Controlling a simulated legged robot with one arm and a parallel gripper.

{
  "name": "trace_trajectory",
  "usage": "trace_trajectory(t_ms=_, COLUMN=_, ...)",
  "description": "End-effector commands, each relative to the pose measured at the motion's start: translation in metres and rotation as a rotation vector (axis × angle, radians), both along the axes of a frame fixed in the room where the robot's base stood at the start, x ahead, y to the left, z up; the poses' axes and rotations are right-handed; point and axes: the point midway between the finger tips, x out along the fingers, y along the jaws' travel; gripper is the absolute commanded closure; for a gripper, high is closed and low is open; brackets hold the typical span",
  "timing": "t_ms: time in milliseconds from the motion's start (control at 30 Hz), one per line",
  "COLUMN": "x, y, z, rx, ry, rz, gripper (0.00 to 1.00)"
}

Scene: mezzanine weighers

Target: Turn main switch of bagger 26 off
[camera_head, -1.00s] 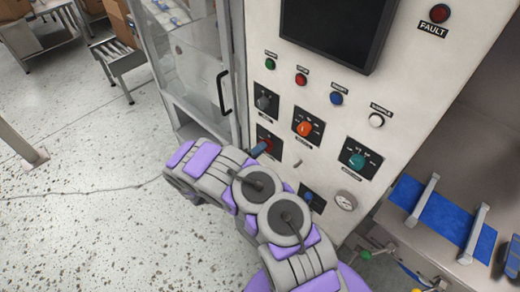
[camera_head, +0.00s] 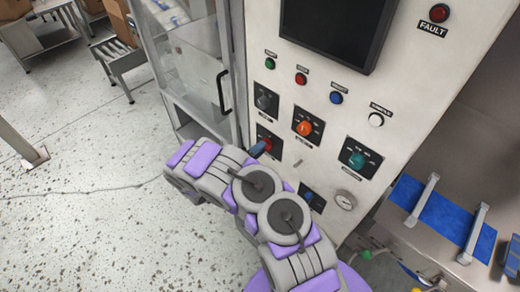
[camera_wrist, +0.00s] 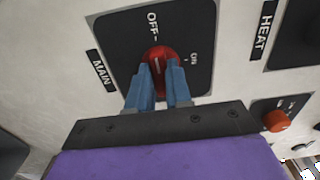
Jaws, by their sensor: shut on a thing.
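The main switch is a red rotary knob (camera_wrist: 160,57) on a black plate (camera_wrist: 118,38) labelled MAIN, with OFF and ON marks, in the wrist view. A short pale mark on the knob seems to point roughly towards OFF; the fingers cover its lower part. My gripper (camera_wrist: 160,84) has its two blue fingers shut on the red knob. In the head view the red switch (camera_head: 268,143) shows only partly at the lower left of the panel, beside my blue fingertip (camera_head: 257,150).
Nearby on the panel are an orange knob (camera_head: 304,128), a teal knob (camera_head: 357,160), a dark knob (camera_head: 263,101) and several buttons. A glazed door with a black handle (camera_head: 224,92) stands to the left. A blue belt (camera_head: 444,217) lies to the right. Open floor is at left.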

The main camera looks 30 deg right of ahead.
Motion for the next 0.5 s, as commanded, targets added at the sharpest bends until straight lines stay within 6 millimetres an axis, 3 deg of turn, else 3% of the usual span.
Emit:
trace_trajectory(t_ms=33, x=0.0025, y=0.0033, z=-0.0021, rx=0.004, ry=0.003, rz=0.011, gripper=1.0)
trace_trajectory(t_ms=67, x=0.0024, y=0.0032, z=-0.0022, rx=0.004, ry=0.003, rz=0.011, gripper=0.79)
trace_trajectory(t_ms=300, x=0.0, y=0.0017, z=-0.0005, rx=0.002, ry=0.0, rz=0.006, gripper=0.56)
trace_trajectory(t_ms=500, x=-0.001, y=0.0006, z=0.0001, rx=0.002, ry=0.0, rz=0.003, gripper=0.55)
